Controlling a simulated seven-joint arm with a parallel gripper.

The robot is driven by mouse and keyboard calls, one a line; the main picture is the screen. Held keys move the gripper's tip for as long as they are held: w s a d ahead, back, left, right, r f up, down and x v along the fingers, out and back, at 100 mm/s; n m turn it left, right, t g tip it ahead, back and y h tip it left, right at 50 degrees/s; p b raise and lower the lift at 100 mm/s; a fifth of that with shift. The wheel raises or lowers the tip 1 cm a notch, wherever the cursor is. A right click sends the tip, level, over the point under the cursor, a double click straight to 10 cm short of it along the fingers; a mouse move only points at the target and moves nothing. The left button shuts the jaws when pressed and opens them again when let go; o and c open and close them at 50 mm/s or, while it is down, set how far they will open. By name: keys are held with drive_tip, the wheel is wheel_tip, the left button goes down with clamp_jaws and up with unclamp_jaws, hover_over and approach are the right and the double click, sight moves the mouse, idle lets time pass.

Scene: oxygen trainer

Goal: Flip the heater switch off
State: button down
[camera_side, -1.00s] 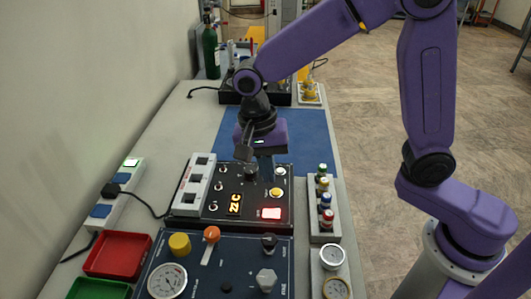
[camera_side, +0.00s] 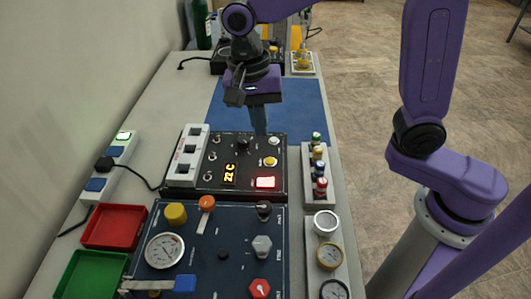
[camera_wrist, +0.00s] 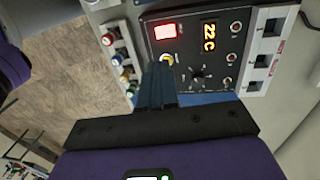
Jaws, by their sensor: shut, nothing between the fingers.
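The black control box (camera_side: 245,169) has a lit display reading about 22 C (camera_side: 230,173), a glowing red switch (camera_side: 265,182), a yellow button (camera_side: 271,161), a black knob (camera_side: 242,145) and several small toggles (camera_side: 211,156). I cannot read which control is labelled heater. The red switch is also lit in the wrist view (camera_wrist: 165,31). My gripper (camera_side: 260,132) is shut and empty, pointing down at the box's far edge. In the wrist view its fingers (camera_wrist: 160,75) lie beside the yellow button, partly covering that end of the box. Contact is not clear.
A white strip with dark rockers (camera_side: 187,150) stands left of the box, a rack of coloured bottles (camera_side: 318,172) right. A blue panel with gauge and knobs (camera_side: 225,235) is nearer the camera. The blue mat (camera_side: 300,110) behind is clear.

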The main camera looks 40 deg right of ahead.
sight(272, 181)
idle(0.4)
drive_tip(key=f, duration=0.4)
drive_tip(key=s+f, duration=0.1)
drive_tip(key=f, duration=0.4)
drive_tip(key=d+f, duration=0.1)
drive_tip(key=f, duration=0.4)
drive_tip(key=shift+s+d, duration=0.1)
drive_tip(key=shift+s, duration=0.05)
drive_tip(key=shift+s+d+f, duration=0.2)
drive_tip(key=shift+s+f, duration=0.05)
drive_tip(key=shift+f, duration=0.1)
drive_tip(key=shift+w+a, duration=0.1)
